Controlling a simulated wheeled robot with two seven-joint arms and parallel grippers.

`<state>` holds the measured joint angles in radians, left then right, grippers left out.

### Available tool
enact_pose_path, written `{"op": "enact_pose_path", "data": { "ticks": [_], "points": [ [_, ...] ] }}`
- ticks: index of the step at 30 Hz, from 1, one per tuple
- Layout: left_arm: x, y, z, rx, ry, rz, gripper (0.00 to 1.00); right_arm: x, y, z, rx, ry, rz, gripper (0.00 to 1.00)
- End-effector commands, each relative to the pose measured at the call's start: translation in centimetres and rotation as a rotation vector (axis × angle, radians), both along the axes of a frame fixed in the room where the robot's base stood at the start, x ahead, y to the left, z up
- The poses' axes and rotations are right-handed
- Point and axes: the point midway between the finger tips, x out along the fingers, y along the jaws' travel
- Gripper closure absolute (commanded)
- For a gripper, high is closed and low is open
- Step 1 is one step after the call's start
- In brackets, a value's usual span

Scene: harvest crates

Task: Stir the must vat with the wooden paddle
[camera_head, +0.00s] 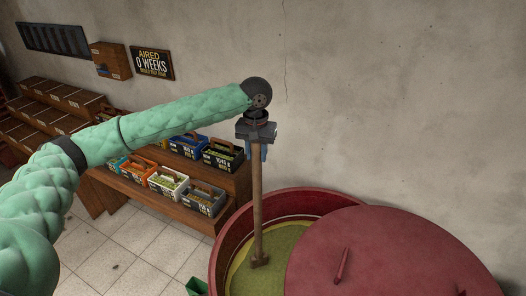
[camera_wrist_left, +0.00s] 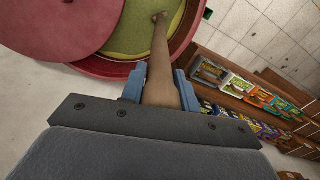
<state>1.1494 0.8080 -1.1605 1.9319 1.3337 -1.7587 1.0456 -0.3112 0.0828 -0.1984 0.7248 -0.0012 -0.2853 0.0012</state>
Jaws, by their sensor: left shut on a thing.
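The wooden paddle (camera_head: 257,200) hangs almost upright from my left gripper (camera_head: 256,150), which is shut on the upper part of its shaft. In the left wrist view the shaft (camera_wrist_left: 160,75) runs between the blue fingers of the gripper (camera_wrist_left: 160,88). The must vat (camera_head: 222,240) is a round dark red tub holding yellow-green must (camera_head: 285,240). The paddle's lower end is over the must inside the open left part; I cannot tell how deep it reaches. A red lid (camera_head: 390,255) covers the right part. My right gripper is not in view.
Wooden shelves (camera_head: 215,222) with several small crates of produce stand left of the vat, against the wall. A sign (camera_head: 152,63) and a wooden box (camera_head: 110,60) are on the wall. Pale tiled floor (camera_head: 130,250) is open at the lower left.

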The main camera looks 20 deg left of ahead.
Motion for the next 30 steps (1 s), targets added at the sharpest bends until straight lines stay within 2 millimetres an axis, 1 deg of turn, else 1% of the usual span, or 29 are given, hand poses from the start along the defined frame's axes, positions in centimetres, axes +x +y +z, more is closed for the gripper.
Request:
{"op": "enact_pose_path", "data": {
  "ticks": [5,6,9,12,14,17,21,24,30],
  "points": [
    [-1.8,1.6,0.4,0.001,0.000,0.001,1.00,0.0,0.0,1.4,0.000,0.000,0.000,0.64],
    [-2.2,2.0,0.0,0.001,-0.001,0.001,1.00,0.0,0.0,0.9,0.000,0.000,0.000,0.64],
    [-3.1,2.7,0.1,0.000,-0.001,0.001,1.00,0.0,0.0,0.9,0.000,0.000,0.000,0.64],
    [-3.6,3.0,0.0,0.000,-0.001,0.000,1.00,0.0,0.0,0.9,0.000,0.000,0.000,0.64],
    [-3.9,2.9,0.1,0.000,-0.001,-0.001,1.00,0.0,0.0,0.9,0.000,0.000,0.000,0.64],
    [-4.9,2.5,0.1,0.000,-0.001,-0.003,1.00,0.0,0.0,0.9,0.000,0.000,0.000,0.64],
    [-6.7,1.9,0.1,-0.001,-0.001,-0.003,1.00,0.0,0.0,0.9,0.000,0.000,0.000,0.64],
    [-7.8,1.5,0.1,-0.001,-0.002,-0.002,1.00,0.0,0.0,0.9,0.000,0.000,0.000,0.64],
    [-8.3,0.9,0.1,-0.001,-0.002,-0.001,1.00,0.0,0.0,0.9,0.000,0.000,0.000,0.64]
  ]
}}
